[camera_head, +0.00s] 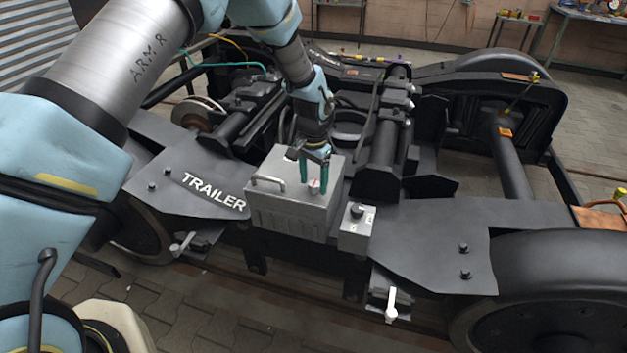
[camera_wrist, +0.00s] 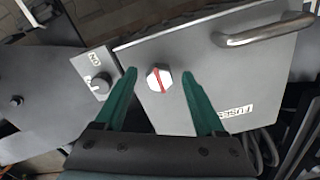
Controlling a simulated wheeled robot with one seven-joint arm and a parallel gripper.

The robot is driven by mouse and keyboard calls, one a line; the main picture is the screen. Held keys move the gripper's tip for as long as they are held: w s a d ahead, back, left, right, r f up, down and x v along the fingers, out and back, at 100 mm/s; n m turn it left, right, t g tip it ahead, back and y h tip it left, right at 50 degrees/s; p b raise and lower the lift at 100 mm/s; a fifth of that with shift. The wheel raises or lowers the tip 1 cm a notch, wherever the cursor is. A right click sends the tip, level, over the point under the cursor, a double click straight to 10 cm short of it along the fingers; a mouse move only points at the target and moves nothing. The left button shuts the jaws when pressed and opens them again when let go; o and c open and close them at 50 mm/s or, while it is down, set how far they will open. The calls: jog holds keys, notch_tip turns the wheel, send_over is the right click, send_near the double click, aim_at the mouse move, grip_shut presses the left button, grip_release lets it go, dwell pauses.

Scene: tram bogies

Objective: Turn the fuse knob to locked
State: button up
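The fuse knob (camera_wrist: 159,79) is a small pale, many-sided knob with a red line across it, on the grey fuse box (camera_wrist: 285,85). In the wrist view the red line runs nearly upright, its top leaning left. No locked mark is readable beside it. In the head view the knob (camera_head: 315,185) is tiny on top of the box (camera_head: 285,215). My gripper (camera_wrist: 158,74) is open, with one green finger on each side of the knob and visible gaps to both. In the head view the gripper (camera_head: 314,180) points down over the box lid.
A metal handle (camera_head: 268,182) rises from the lid, and also shows in the wrist view (camera_wrist: 264,31). A smaller grey box (camera_head: 355,232) with a black knob (camera_head: 357,211) stands to the right. Dark bogie frame parts surround the boxes. A white-handled lever (camera_head: 391,304) hangs lower right.

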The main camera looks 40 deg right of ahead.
aim_at(313, 184)
notch_tip(313, 184, up, 11)
jog(key=b, duration=0.2)
dwell(0.5)
jog(key=shift+f, duration=0.1)
jog(key=w+a+r+n+p, duration=0.1)
jog(key=w+a+r+n, duration=0.2)
jog(key=a, duration=0.5)
jog(key=w+a+r+n, duration=0.2)
jog(key=w+a, duration=0.2)
jog(key=a, duration=0.4)
jog(key=w+a+r+n+p, duration=0.1)
jog(key=w+a+r+n, duration=0.2)
jog(key=a, duration=0.5)
jog(key=s+a+r+n, duration=0.1)
jog(key=s+a+n, duration=0.1)
jog(key=a, duration=0.6)
jog(key=s+a+r+n+t, duration=0.1)
jog(key=s+a+n, duration=0.1)
jog(key=a, duration=0.6)
jog(key=s+a+r+n, duration=0.1)
jog(key=s+a+n, duration=0.1)
jog(key=a, duration=0.6)
jog(key=shift+a+r+n+t+p, duration=0.3)
jog(key=shift+a+n+p, duration=0.1)
jog(key=shift+n, duration=0.1)
